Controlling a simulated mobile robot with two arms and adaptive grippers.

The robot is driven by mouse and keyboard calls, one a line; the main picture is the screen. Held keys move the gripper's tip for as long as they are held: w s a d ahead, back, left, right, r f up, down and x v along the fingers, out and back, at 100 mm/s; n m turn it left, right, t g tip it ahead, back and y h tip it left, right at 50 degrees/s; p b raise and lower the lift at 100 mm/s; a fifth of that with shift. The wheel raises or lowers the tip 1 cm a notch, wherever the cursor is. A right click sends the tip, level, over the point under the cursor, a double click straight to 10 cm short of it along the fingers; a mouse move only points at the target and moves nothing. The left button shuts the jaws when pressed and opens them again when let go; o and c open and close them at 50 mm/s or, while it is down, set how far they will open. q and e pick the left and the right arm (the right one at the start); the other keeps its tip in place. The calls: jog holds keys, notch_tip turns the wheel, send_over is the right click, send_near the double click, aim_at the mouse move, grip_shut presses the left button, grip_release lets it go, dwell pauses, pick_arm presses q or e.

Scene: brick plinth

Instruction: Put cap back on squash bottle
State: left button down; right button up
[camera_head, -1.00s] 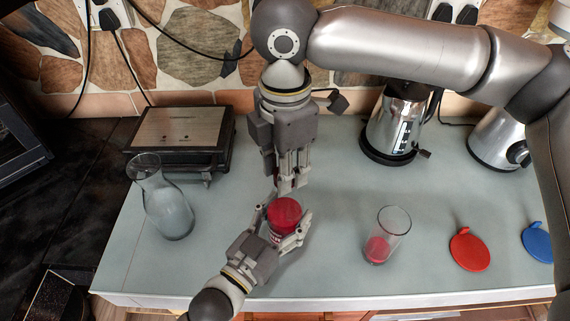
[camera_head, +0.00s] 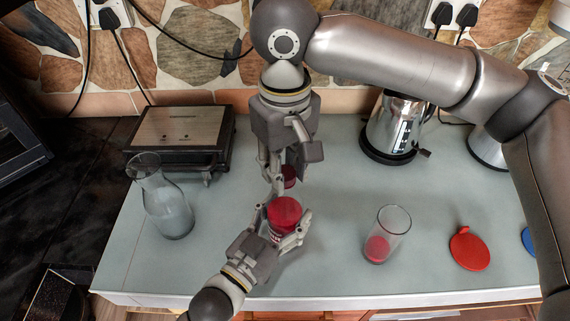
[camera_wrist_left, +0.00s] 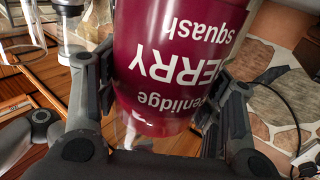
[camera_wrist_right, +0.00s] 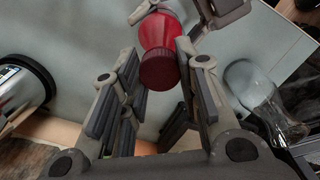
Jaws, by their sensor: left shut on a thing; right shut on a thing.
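The squash bottle (camera_head: 284,212) is a red bottle held in my left gripper (camera_head: 285,224) near the front of the worktop. In the left wrist view the bottle (camera_wrist_left: 180,60) shows its label upside down, between the two fingers. The dark red cap (camera_head: 289,176) is in my right gripper (camera_head: 279,182), just behind the bottle in the head view. In the right wrist view the cap (camera_wrist_right: 160,68) sits between the fingertips, with the bottle (camera_wrist_right: 160,30) beyond it. Whether cap and bottle touch cannot be told.
A glass with red contents (camera_head: 388,240), a red lid (camera_head: 469,249) and a partly hidden blue lid (camera_head: 529,241) are at right. A steel kettle (camera_head: 388,128) stands behind. Clear worktop lies between.

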jog(key=o, duration=1.2)
jog(key=shift+r, duration=0.1)
notch_tip(320, 180, up, 12)
jog(key=shift+f, duration=0.1)
pick_arm(q)
jog(key=shift+c, duration=1.5)
grip_release()
jog(key=v, duration=1.2)
